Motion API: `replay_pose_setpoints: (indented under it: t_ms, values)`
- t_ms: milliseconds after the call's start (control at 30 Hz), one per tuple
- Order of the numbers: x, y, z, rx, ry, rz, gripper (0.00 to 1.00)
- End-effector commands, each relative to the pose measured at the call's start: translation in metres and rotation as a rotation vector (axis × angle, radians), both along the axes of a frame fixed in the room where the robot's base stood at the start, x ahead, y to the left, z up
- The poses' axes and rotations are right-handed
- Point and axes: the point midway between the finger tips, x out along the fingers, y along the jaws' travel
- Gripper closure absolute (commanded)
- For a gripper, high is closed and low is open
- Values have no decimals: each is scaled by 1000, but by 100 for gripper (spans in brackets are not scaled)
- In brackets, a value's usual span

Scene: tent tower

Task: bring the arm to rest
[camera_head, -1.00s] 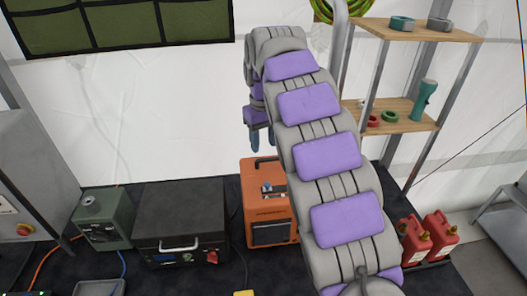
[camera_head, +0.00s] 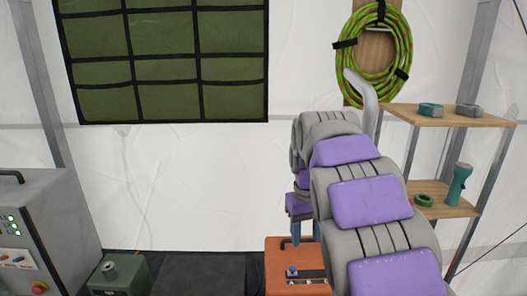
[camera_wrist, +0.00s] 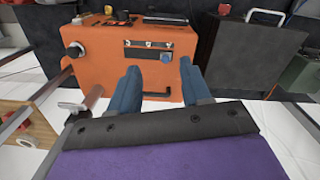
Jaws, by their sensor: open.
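My arm, grey with purple pads, reaches forward at the right of the head view, bent over at its far end. My gripper (camera_head: 306,232) hangs from that end, mostly hidden behind the arm in the head view. In the wrist view my gripper (camera_wrist: 160,82) shows two blue fingers apart with nothing between them. Beyond the fingers is an orange box (camera_wrist: 130,48) with knobs and a handle. The same orange box (camera_head: 290,262) stands below my gripper in the head view. No contact between fingers and box is visible.
A wooden shelf unit (camera_head: 445,118) stands right of my arm, holding tape rolls and a teal flashlight (camera_head: 459,184). A coiled green hose (camera_head: 347,60) hangs on the wall. A black case (camera_head: 199,275) and a grey cabinet (camera_head: 45,225) stand left. The white wall is clear between.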

Motion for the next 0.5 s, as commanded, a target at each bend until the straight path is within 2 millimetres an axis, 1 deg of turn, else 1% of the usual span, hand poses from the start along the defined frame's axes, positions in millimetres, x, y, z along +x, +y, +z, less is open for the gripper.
replay_pose_setpoints:
  t_ms: [33, 67, 233, 467, 500]
  values:
    - [-18, -5, -2, -3, 4, -26, 52]
    - [-27, -7, -4, -3, 6, -41, 52]
    - [-82, -19, -15, -6, 24, -117, 52]
    - [-165, -28, -44, -4, 55, -193, 52]
    - [-181, -29, -51, -2, 63, -203, 52]
